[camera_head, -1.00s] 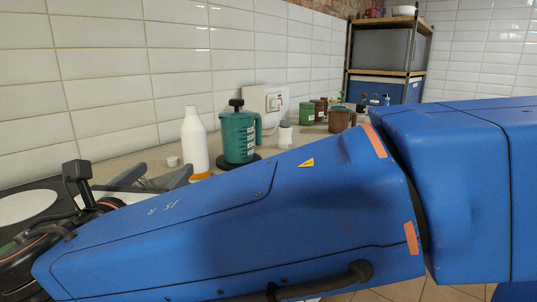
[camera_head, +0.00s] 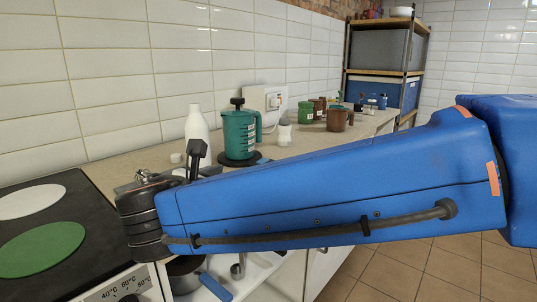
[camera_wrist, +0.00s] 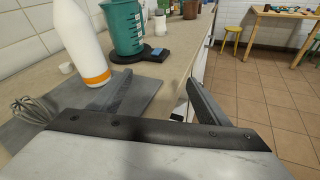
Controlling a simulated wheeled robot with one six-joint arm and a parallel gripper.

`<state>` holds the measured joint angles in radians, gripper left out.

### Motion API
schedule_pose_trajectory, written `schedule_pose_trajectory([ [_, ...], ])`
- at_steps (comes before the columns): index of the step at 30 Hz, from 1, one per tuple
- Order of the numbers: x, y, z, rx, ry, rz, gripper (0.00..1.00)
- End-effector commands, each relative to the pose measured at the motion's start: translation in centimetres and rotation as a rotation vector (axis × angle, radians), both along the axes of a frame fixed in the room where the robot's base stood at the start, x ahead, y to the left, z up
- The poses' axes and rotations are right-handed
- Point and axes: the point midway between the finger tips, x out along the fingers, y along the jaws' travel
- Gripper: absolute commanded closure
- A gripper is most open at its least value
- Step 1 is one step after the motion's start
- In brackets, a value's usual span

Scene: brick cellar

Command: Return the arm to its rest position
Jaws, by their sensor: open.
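My blue arm (camera_head: 330,195) reaches from the right across the head view, in front of the counter. Its dark wrist is at the left, over the counter's front edge beside the cooktop.
A white bottle (camera_head: 197,122) with an orange band and a teal jug (camera_head: 239,135) stand behind the wrist. A whisk (camera_wrist: 30,108) lies at the grey mat (camera_wrist: 148,90). The cooktop (camera_head: 80,205) bears white and green discs. Tiled floor (camera_head: 400,275) is open at right.

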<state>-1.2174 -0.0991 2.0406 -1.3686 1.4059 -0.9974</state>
Motion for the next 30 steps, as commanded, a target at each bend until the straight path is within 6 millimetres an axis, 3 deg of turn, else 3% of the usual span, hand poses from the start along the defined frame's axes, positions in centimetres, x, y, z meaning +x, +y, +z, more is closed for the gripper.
schedule_pose_trajectory([
  [1,0.7,-2.4,-0.5,0.042,0.022,-0.045,0.3],
  [7,1.8,-11.2,-3.7,0.251,0.115,-0.236,0.3],
  [15,0.3,-21.4,-8.0,0.554,0.193,-0.51,0.3],
  [24,-3.9,-29.6,-12.4,0.914,0.214,-0.829,0.3],
  [30,-7.4,-33.2,-15.0,1.166,0.19,-1.042,0.3],
])
